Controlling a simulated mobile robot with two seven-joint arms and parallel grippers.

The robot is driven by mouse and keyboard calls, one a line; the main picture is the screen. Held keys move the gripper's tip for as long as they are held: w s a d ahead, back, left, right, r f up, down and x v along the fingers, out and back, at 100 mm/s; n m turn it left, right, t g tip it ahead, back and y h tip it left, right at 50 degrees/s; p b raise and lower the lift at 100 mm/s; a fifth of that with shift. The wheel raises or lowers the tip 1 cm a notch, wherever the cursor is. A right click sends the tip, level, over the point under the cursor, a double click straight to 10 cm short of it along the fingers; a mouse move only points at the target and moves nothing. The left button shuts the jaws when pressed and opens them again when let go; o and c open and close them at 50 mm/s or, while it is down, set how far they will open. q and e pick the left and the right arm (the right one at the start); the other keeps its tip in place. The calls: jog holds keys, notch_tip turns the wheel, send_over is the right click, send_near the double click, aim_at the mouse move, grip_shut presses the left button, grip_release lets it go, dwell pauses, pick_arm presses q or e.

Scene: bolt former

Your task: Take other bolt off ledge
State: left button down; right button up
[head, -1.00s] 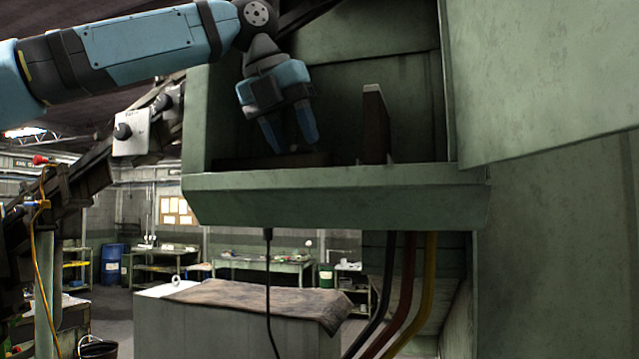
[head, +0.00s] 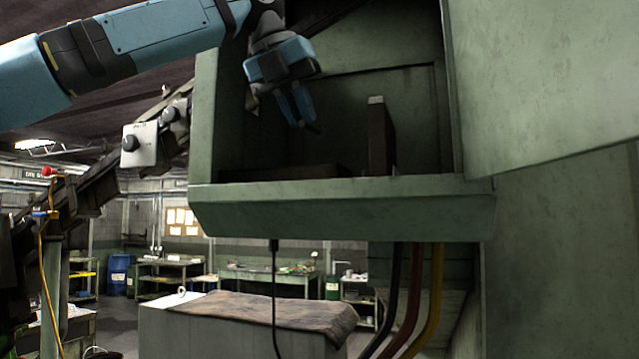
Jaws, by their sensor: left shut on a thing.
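My left gripper (head: 304,118) is above the floor of the green ledge (head: 340,208), inside the open cabinet recess. Its fingers are close together and shut on a small dark thing (head: 315,128) at their tips, which looks like the bolt. The bolt is mostly hidden by the fingers and too small to make out well. It is held clear of the ledge. My right gripper is not in view.
A brown upright plate (head: 381,138) stands in the recess to the right of the gripper. A low dark block (head: 285,173) lies on the ledge floor. A large green panel (head: 545,80) juts out at the right. Cables (head: 408,300) hang below.

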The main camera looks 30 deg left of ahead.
pick_arm(q)
notch_tip(320, 180, up, 2)
jog(key=shift+r, duration=0.15)
jog(key=s+d+b, duration=0.2)
jog(key=s, duration=0.7)
jog(key=s+d+b, duration=0.2)
jog(key=s, duration=0.8)
jog(key=shift+f, duration=0.25)
